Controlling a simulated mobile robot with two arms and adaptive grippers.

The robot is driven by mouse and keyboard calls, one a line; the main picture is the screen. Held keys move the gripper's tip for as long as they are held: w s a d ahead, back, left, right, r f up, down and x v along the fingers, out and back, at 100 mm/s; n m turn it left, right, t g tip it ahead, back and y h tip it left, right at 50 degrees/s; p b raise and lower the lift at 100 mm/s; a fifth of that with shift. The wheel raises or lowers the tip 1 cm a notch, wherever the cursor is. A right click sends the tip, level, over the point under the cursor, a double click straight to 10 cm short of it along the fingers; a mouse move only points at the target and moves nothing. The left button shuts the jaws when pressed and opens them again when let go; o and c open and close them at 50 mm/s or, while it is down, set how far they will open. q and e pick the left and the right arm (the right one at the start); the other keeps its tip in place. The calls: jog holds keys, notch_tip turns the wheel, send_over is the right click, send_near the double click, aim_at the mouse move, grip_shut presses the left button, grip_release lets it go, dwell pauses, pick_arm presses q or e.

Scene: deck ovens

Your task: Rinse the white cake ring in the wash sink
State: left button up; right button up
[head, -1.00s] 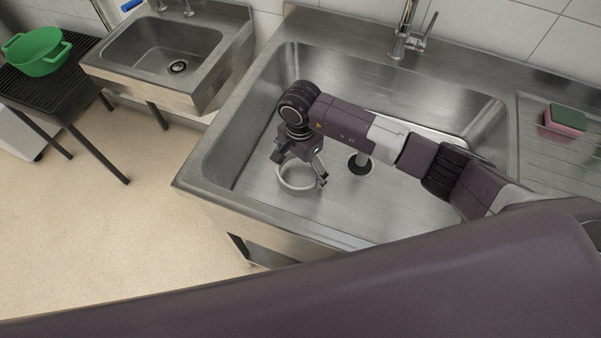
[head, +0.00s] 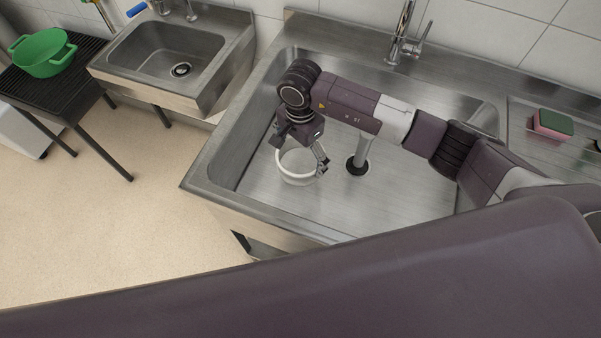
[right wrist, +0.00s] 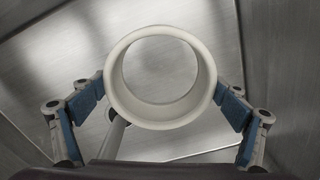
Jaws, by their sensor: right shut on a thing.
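The white cake ring (head: 297,180) is a short, open band held inside the wash sink (head: 222,196), in the left part of its basin. My right gripper (head: 299,156) is shut on it. In the right wrist view, the ring (right wrist: 160,122) sits between the two blue-padded fingers of the right gripper (right wrist: 160,92), with a pad against each side. The ring appears above the basin floor; the exact gap is hard to tell. No water shows running from the faucet (head: 404,48). My left gripper is out of view.
A standpipe with a black base (head: 356,166) rises from the basin floor right of the ring. A pink and green sponge (head: 552,124) lies on the right drainboard. A smaller sink (head: 140,87) and a green pot (head: 42,53) on a black stand are at the left.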

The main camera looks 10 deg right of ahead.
notch_tip(320, 180, up, 14)
jog(key=p, duration=0.7)
jog(key=shift+r, duration=0.25)
dwell(0.4)
dwell(2.0)
jog(key=shift+r+p, duration=0.55)
jog(key=shift+r, duration=1.45)
